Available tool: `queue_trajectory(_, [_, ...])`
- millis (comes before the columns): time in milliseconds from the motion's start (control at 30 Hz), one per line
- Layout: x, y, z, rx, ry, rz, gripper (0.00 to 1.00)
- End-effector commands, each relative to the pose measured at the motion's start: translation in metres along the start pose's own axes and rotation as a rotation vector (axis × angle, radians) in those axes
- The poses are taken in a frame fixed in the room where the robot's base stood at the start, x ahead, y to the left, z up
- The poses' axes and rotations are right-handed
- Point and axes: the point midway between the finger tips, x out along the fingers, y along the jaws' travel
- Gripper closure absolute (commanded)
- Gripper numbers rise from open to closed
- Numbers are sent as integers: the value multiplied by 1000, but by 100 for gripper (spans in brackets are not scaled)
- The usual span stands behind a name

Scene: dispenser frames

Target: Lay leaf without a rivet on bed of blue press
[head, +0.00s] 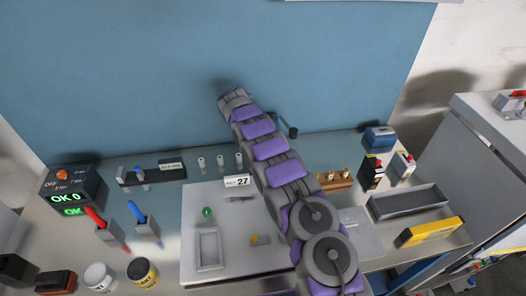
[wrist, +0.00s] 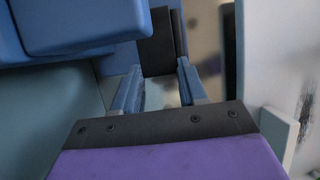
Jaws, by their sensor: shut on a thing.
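In the wrist view my gripper (wrist: 162,88) has its two blue-grey fingers on either side of a thin, pale piece (wrist: 161,97). It is shut on this piece, which seems to be a leaf; I cannot tell whether it has a rivet. A large blue body (wrist: 85,25) fills the upper left of the wrist view, close to the fingers; it may be the blue press. In the head view a small blue block-shaped device (head: 379,138) stands at the back right. My arm reaches to the back of the table there, and my gripper cannot be made out.
A wooden block (head: 335,181), a long grey tray (head: 408,203) and a yellow box (head: 430,232) are at right. Pots and a lit display (head: 72,199) are at left.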

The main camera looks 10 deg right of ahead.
Motion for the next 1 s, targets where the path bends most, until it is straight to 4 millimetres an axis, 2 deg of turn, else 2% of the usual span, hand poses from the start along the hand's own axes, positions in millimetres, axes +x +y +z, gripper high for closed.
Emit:
queue_trajectory(100, [6,3,14,4,3,-2,97])
queue_trajectory(300, [36,2,2,2,6,-3,97])
queue_trajectory(667, [36,2,-8,1,-1,-3,97])
queue_trajectory(700, [37,2,-7,1,-1,-3,55])
queue_trajectory(933, [38,2,-3,2,4,-2,33])
queue_trajectory(1000, [39,2,-1,3,5,-2,33])
